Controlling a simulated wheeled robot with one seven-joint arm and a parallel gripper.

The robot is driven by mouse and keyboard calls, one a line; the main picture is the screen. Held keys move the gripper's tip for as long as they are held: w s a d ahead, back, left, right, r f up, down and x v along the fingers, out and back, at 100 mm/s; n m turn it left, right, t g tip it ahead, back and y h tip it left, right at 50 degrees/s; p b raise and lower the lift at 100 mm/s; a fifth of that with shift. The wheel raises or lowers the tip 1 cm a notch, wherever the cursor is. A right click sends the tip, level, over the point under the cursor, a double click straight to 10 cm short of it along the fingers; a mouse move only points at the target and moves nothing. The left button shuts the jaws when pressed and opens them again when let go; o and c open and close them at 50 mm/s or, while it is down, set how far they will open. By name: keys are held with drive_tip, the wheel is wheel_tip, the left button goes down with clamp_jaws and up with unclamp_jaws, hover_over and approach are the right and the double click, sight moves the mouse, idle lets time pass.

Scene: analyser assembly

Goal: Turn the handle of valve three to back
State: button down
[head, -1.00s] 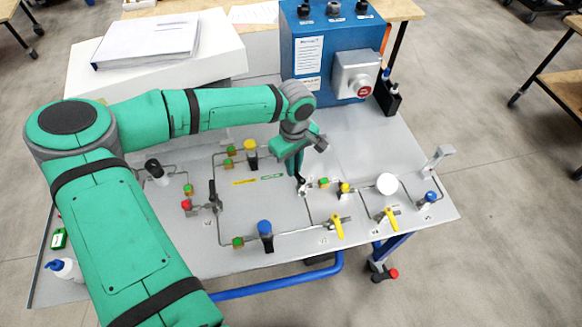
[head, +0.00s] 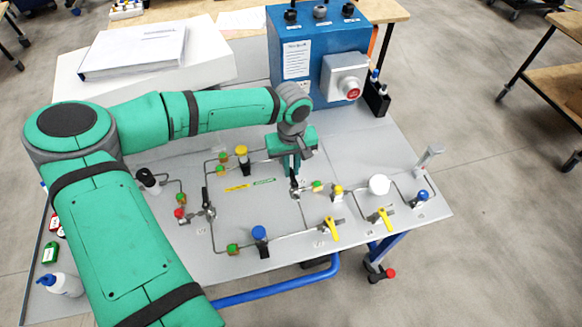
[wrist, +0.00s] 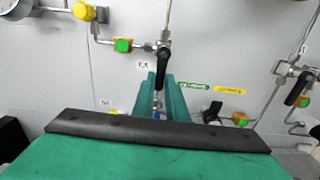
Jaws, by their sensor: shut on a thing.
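Valve three's black lever handle (wrist: 161,66) is in the upper middle of the wrist view, next to a small label that appears upside down. It runs from the metal valve body down between my green fingers. My gripper (wrist: 161,100) is shut on the handle's free end, which the fingers partly hide. In the head view, my gripper (head: 293,176) points down at the black handle (head: 294,188) in the middle of the panel. The fingertip contact is too small to judge there.
Another black-handled valve (head: 206,199) stands to the left. Yellow-handled valves (head: 331,230) (head: 382,220) are at front right, and a blue knob (head: 259,233) is at the front. The blue box (head: 318,50) with a red button stands behind my gripper. Thin pipes link the fittings.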

sight(291, 173)
drive_tip(key=c, duration=1.8)
unclamp_jaws()
drive_tip(key=shift+o, duration=0.2)
drive_tip(key=shift+r, duration=0.1)
wheel_tip(291, 173, up, 11)
drive_tip(key=shift+f, duration=0.2)
